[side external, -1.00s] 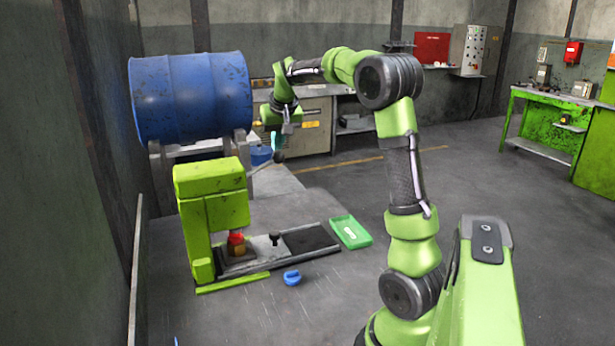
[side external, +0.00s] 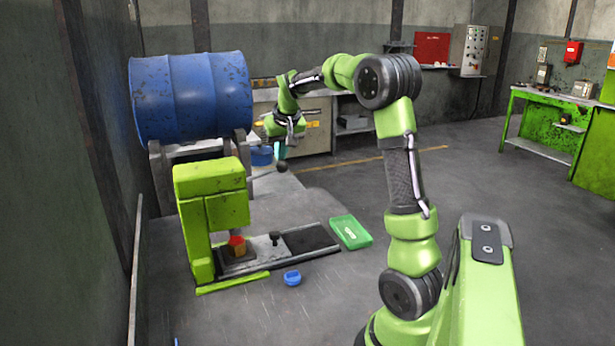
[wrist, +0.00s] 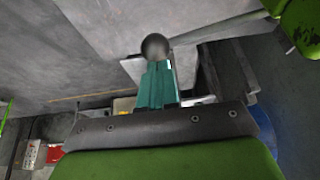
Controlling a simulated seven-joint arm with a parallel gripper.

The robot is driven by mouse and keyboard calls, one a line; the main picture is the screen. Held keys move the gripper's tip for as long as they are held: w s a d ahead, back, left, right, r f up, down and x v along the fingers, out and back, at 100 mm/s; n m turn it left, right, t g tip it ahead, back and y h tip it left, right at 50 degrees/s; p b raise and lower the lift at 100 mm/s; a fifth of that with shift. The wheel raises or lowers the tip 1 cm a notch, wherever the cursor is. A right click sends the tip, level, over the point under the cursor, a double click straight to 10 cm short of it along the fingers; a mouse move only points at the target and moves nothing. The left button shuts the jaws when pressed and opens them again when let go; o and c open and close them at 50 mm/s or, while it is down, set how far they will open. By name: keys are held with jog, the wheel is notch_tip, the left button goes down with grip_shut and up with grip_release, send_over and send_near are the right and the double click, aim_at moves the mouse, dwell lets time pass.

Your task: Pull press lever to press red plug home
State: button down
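The green press (side external: 212,205) stands on the grey table. Its lever (side external: 262,173) is a grey rod sticking out to the right, ending in a black ball knob (side external: 282,167). The red plug (side external: 236,241) sits in a brown block under the press head. My gripper (side external: 281,152) is just above the knob, pointing down. In the wrist view, its teal fingers (wrist: 158,84) are together with nothing visible between them. The knob (wrist: 155,46) is right at their tips; I cannot tell whether they touch.
A black-topped slide (side external: 308,240) with a small black handle runs right from the press. A blue piece (side external: 292,278) lies in front and a green tray (side external: 350,232) to the right. A blue barrel (side external: 190,97) rests on a stand behind the press.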

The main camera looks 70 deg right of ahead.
jog(key=shift+w+a+r, duration=0.15)
jog(key=shift+r, duration=0.6)
jog(key=shift+w+a+r, duration=0.1)
jog(key=shift+r, duration=0.6)
jog(key=shift+w+a+r, duration=0.25)
jog(key=shift+r, duration=0.4)
jog(key=shift+w+a+r, duration=0.2)
jog(key=shift+w+r, duration=0.05)
jog(key=shift+r, duration=0.35)
jog(key=shift+w+a+r, duration=0.25)
jog(key=shift+r, duration=0.2)
jog(key=shift+w+a+r, duration=0.2)
jog(key=shift+a+r, duration=0.05)
jog(key=shift+r, duration=0.35)
jog(key=shift+r, duration=2.9)
